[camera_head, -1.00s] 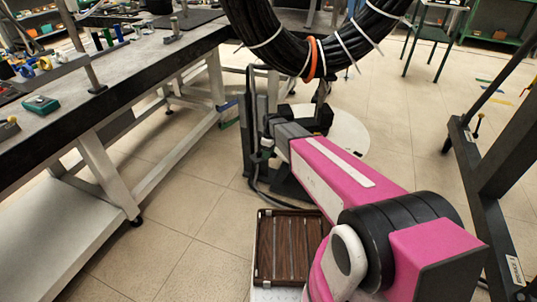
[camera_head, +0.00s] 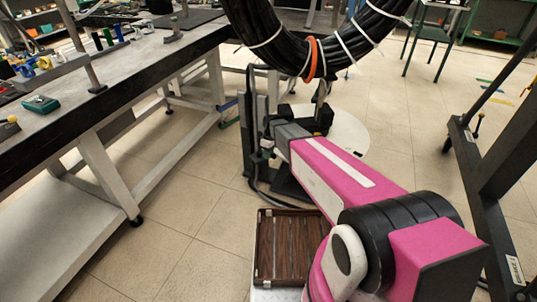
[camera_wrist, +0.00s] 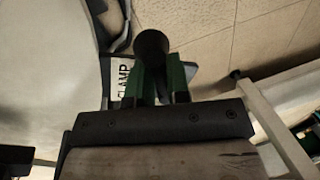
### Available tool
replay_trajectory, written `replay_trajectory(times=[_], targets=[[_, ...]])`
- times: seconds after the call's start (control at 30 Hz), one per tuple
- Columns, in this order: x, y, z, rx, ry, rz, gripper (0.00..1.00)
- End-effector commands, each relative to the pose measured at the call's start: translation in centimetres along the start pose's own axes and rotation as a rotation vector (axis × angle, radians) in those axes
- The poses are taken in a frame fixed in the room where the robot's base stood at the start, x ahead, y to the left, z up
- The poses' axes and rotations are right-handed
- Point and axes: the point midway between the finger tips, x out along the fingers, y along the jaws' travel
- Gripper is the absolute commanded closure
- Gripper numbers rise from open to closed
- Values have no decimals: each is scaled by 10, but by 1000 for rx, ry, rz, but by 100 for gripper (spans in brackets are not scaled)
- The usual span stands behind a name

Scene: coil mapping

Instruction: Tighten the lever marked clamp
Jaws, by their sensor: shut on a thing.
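In the wrist view, my gripper (camera_wrist: 157,70) has two green fingers shut on a dark lever with a rounded black end (camera_wrist: 152,43). The lever end sticks out just past the fingertips. A white label reading CLAMP (camera_wrist: 122,80) is next to the left finger, partly hidden behind it. The rest of the lever and its pivot are hidden by the fingers. In the head view the lever and fingers are too small and dark to make out.
A thick black cable coil (camera_head: 300,50) with white ties and an orange band hangs above my arm. A long workbench (camera_head: 120,95) with tools stands at the left. A dark metal frame (camera_head: 490,165) stands at the right.

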Motion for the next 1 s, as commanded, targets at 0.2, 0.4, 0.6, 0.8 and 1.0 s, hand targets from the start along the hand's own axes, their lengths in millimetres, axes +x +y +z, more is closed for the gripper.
replay_trajectory(times=[0.2, 0.4, 0.6, 0.8, 1.0], targets=[[2, -10, 1, 165, 32, 0, 100], [4, -20, -1, 351, 68, -1, 100], [5, -29, -4, 537, 104, -1, 100], [7, -37, -10, 723, 141, 0, 100], [8, -44, -17, 905, 177, 0, 100]])
